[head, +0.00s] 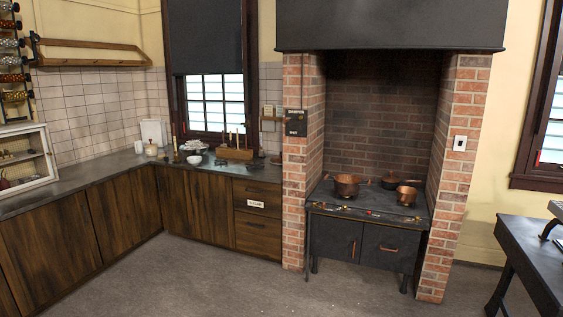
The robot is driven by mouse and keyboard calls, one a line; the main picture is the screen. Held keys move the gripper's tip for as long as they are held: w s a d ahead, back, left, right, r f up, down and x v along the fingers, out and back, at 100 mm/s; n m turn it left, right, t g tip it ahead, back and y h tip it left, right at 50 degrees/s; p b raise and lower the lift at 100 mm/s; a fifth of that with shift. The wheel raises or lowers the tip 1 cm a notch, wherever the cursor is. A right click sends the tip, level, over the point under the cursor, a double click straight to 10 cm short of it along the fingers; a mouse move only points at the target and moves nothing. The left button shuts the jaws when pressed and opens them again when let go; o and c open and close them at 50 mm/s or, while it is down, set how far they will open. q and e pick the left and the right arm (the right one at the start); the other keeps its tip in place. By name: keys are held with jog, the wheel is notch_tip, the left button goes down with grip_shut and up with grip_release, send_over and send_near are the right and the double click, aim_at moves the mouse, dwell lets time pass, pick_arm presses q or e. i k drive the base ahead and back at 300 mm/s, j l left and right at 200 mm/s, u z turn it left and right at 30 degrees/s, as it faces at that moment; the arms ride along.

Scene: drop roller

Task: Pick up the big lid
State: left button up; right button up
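No lid can be made out clearly from this distance. A copper pot (347,186) stands at the left of the dark stove top (375,208). A smaller copper pot (406,195) stands at the right. A low dark copper-coloured vessel (390,181) sits behind them; I cannot tell whether a lid covers it. Neither of my grippers is in view.
The stove (360,242) stands in a brick alcove under a dark hood (390,25). Wooden cabinets with a dark counter (75,186) run along the left and back, with bowls and candles on top. A dark table (530,250) stands at the right. The grey floor (215,285) is clear.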

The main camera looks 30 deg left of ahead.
aim_at(276, 160)
jog(key=i+j+u, duration=0.85)
jog(key=u, duration=0.15)
jog(key=i+u, duration=0.5)
jog(key=i, duration=0.85)
jog(key=i+j+z, duration=0.1)
jog(key=i, duration=0.85)
jog(key=i+j, duration=0.15)
jog(key=i, duration=0.8)
jog(key=i+j+z, duration=0.1)
jog(key=i+z, duration=0.25)
jog(key=i, duration=0.15)
jog(key=i+j+z, duration=0.3)
jog(key=i, duration=0.15)
jog(key=i+j+z, duration=0.35)
jog(key=i+l, duration=0.1)
